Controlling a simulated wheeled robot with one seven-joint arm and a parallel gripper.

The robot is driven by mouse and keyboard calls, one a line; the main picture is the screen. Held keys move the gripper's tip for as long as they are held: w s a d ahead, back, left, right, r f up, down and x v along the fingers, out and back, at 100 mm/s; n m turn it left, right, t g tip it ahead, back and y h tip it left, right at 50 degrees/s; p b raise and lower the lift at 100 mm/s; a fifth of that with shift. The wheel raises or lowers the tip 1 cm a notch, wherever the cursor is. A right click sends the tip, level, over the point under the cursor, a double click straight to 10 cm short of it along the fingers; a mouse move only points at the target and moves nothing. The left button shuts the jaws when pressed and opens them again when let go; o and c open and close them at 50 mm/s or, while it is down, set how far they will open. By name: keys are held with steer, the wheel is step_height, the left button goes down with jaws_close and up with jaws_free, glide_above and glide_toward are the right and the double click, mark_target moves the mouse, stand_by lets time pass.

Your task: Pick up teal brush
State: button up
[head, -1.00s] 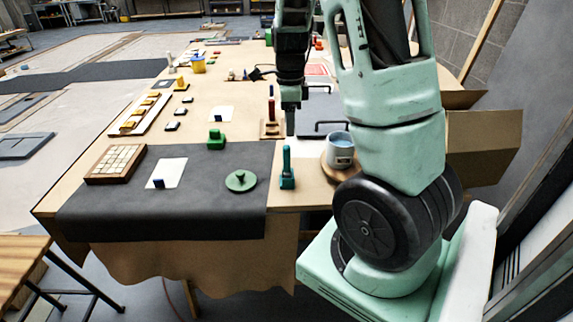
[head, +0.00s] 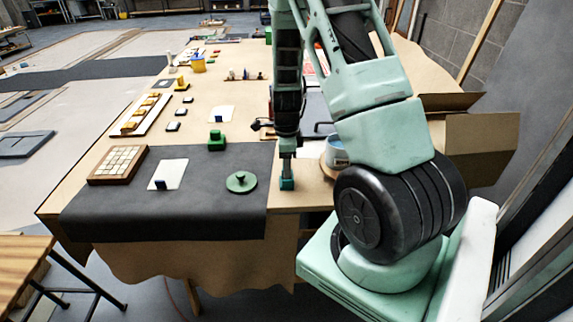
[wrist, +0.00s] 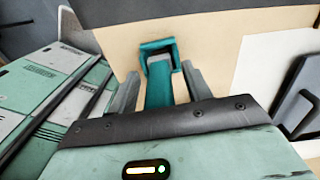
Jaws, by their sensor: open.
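The teal brush (head: 287,184) stands on the table just right of the dark mat. In the head view only its lower block shows, and my gripper hides the part above. In the wrist view the teal brush (wrist: 159,75) lies between the two fingers of my gripper (wrist: 160,84). The fingers are open, one on each side of it, with a visible gap on the right. My gripper (head: 287,160) points down over the brush in the head view.
A blue-grey mug (head: 337,152) stands close on the right, partly behind my arm. The table's front edge is near.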

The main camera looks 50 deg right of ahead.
steer(key=shift+f, duration=0.1)
jaws_close()
